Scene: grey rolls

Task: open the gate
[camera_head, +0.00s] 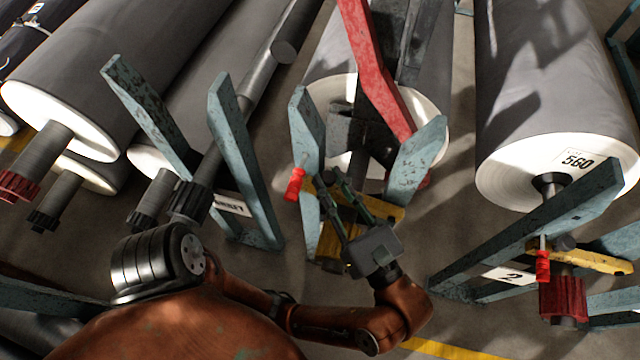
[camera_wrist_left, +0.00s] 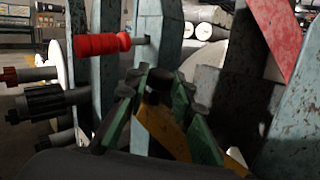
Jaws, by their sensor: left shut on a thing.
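The gate appears to be the yellow bar (camera_head: 387,214) on the middle blue stand, below the roll's core end; in the left wrist view the yellow bar (camera_wrist_left: 163,128) runs between my fingers, with a dark knob (camera_wrist_left: 158,88) at its far end. My left gripper (camera_head: 330,180) reaches the stand from the front, its green fingers shut around the bar's knob end. It also shows in the left wrist view (camera_wrist_left: 160,90). A red-handled pin (camera_head: 294,184) sits at the stand's left post, and it shows in the left wrist view (camera_wrist_left: 102,44). The fingers partly hide the bar. My right gripper is out of view.
A red beam (camera_head: 375,70) slants down over the middle roll (camera_head: 425,95). The right stand (camera_head: 570,205) has its own yellow bar (camera_head: 580,257) and red pin. More rolls (camera_head: 110,70) and blue posts (camera_head: 240,150) crowd the left. Bare floor lies between the stands.

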